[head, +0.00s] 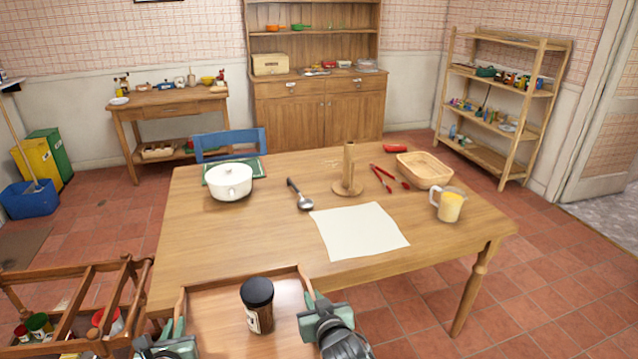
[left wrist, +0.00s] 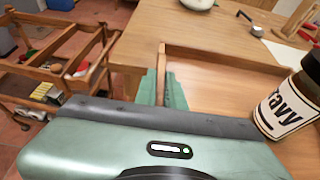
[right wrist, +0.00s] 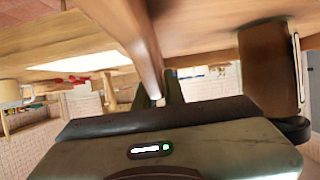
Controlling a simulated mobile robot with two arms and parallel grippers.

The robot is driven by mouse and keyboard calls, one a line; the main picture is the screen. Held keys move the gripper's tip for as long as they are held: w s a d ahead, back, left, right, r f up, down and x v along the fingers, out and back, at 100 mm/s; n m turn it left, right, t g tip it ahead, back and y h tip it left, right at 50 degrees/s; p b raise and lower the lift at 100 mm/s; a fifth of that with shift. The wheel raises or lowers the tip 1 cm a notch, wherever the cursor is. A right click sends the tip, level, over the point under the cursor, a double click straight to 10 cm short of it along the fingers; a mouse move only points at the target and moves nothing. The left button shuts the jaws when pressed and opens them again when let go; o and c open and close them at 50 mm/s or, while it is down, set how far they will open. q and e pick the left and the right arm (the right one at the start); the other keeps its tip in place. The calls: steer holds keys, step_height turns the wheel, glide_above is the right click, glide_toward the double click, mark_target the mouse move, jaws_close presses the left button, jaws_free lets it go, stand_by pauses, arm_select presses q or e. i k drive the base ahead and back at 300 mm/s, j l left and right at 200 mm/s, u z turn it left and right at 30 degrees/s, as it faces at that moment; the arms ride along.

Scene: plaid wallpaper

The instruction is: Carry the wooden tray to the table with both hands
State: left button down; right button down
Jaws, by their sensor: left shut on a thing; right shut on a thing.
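The wooden tray (head: 213,310) is at the bottom of the head view, in front of the near edge of the wooden table (head: 260,222). A dark-lidded jar (head: 257,305) stands upright on the tray; its label, partly reading "avy", shows in the left wrist view (left wrist: 287,108). My left gripper (head: 178,318) is shut on the tray's left side wall. My right gripper (head: 312,298) is shut on the tray's right side wall, which also shows in the right wrist view (right wrist: 135,45). The tray's near edge is out of view. I cannot tell whether the tray touches the table.
On the table are a white pot (head: 229,182), a ladle (head: 300,195), a paper sheet (head: 358,231), a wooden holder (head: 348,172), red tongs (head: 388,178), a basket (head: 425,169) and a jug (head: 449,205). A wooden rack (head: 75,280) stands close on the left. The table's near left part is clear.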

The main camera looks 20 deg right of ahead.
mark_target(239, 246)
steer(key=i, duration=1.2)
